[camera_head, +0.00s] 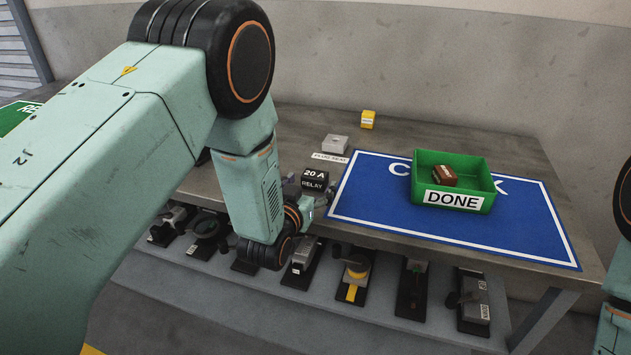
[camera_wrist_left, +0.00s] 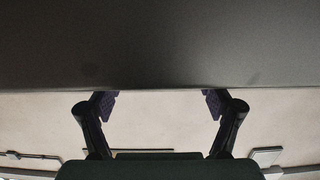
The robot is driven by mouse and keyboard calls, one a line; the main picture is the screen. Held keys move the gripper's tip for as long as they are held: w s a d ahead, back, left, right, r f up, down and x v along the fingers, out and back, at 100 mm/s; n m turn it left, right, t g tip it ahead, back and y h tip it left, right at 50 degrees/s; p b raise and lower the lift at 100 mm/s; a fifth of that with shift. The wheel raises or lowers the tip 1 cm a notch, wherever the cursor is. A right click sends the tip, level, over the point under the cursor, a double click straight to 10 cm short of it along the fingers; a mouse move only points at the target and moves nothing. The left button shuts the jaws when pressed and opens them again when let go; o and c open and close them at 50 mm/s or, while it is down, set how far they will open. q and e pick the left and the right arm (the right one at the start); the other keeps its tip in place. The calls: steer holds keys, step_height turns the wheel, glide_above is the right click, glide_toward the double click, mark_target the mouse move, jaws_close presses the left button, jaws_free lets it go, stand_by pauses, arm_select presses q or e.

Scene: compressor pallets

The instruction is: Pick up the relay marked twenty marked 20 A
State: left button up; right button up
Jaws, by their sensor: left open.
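The black relay block (camera_head: 315,181), marked 20 A RELAY in white, sits on the grey table left of the blue mat. My left gripper (camera_head: 319,198) is at the near side of the relay, low by the table, and partly hidden by my wrist. In the left wrist view, my left gripper (camera_wrist_left: 159,104) has its two fingers wide apart with nothing visible between them. A dark grey surface fills the top of that view; I cannot tell what it is. The relay cannot be made out there. My right gripper is not in view.
A green DONE bin (camera_head: 480,184) holding a brown block (camera_head: 444,176) stands on the blue mat (camera_head: 375,212). A grey block (camera_head: 335,145) and a yellow block (camera_head: 368,119) stand behind the relay. A lower shelf (camera_head: 385,318) holds several parts along the table's front.

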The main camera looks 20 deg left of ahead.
mark_target(311, 181)
arm_select(q)
steer(key=w, duration=0.1)
steer(key=w+f, duration=0.1)
steer(key=w, duration=0.1)
steer(key=shift+a, duration=0.15)
steer(key=shift+s+r, duration=0.15)
steer(key=shift+r, duration=0.1)
steer(key=shift+a+f, duration=0.1)
steer(key=shift+f, duration=0.05)
steer(key=c, duration=1.2)
